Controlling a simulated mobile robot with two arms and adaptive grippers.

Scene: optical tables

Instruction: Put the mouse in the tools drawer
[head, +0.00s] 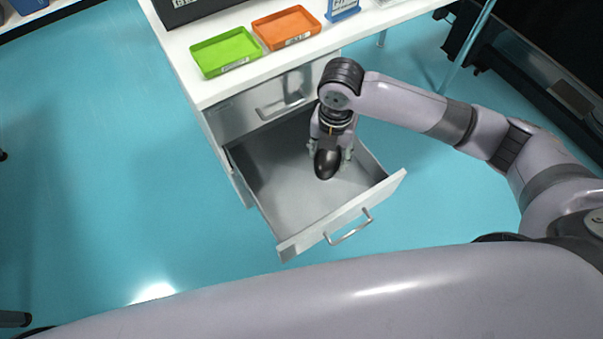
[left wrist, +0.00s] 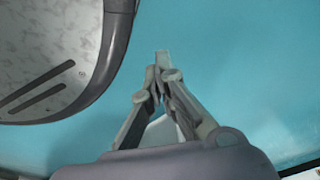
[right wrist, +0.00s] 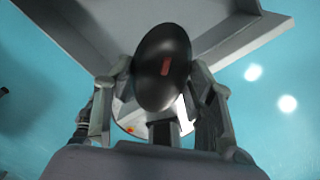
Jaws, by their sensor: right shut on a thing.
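The black mouse (head: 327,164) is held by my right gripper (head: 331,157) over the open drawer (head: 285,200). In the right wrist view the mouse (right wrist: 162,68) sits between the two fingers of the right gripper (right wrist: 158,88), with a small reddish strip on its surface. The drawer is pulled out of the white table's cabinet and its visible floor is empty. I cannot tell how far the mouse is above that floor. My left gripper (left wrist: 160,82) has its fingers together, with nothing seen between them, over the blue floor.
A closed upper drawer (head: 265,105) is above the open one. A green tray (head: 226,52) and an orange tray (head: 287,28) stand on the white table (head: 200,88). The open drawer's front has a metal handle (head: 349,231). Blue floor is clear to the left.

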